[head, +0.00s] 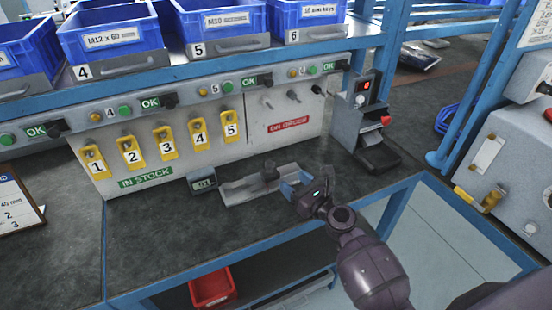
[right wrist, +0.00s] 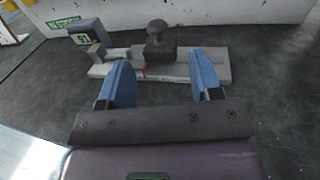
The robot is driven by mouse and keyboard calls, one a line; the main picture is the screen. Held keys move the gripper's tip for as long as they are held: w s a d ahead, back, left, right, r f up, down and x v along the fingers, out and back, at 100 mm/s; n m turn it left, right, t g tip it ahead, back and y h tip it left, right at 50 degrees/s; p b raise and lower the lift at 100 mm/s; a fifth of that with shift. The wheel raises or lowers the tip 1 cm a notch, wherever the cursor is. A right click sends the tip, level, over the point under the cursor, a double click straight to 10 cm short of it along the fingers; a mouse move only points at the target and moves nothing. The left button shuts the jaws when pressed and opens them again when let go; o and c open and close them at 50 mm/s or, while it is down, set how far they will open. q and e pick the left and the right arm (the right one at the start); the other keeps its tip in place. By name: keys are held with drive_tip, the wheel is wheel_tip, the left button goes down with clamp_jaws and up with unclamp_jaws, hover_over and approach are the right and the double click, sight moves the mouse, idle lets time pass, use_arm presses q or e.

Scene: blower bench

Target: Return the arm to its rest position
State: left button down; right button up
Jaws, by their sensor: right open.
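My right gripper (head: 296,184) is over the bench top in the head view, its arm coming in from the lower right. In the right wrist view its two blue fingers (right wrist: 164,82) stand apart with nothing held between them. Beyond the fingertips lies a flat grey fixture (right wrist: 216,66) with a dark knob (right wrist: 159,40) standing on it. The fixture also shows in the head view (head: 240,190), just left of the gripper. I cannot tell whether the fingers touch it. My left gripper is not in view.
A small display (head: 203,184) stands left of the fixture. Behind is a panel with numbered yellow tags (head: 163,143), below blue bins (head: 112,36). A grey device (head: 366,125) stands at the bench's right end. A blue post (head: 480,85) rises further right.

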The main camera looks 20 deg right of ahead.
drive_tip(key=shift+a, duration=0.1)
drive_tip(key=s+a+f+n+g+y, duration=0.1)
drive_tip(key=s+a+f+n+g, duration=0.15)
drive_tip(key=s+n, duration=0.4)
drive_tip(key=s+a+f+n+g, duration=0.1)
drive_tip(key=s+n+g, duration=0.2)
drive_tip(key=s+n, duration=0.4)
drive_tip(key=s+a+f+n+g+y, duration=0.1)
drive_tip(key=s+a+f+n+g, duration=0.15)
drive_tip(key=s+n, duration=0.4)
drive_tip(key=s+d+r+n+g+h, duration=0.1)
drive_tip(key=s+d+n+g+h, duration=0.25)
drive_tip(key=s+n, duration=0.4)
drive_tip(key=s+d+r+n+g+h, duration=0.1)
drive_tip(key=s+d+n+g+h, duration=0.25)
drive_tip(key=s+n, duration=0.4)
drive_tip(key=w+a+f+t, duration=0.1)
drive_tip(key=w+f+t, duration=0.6)
drive_tip(key=t, duration=0.1)
drive_tip(key=shift+f+m+t, duration=0.3)
drive_tip(key=shift+m, duration=0.1)
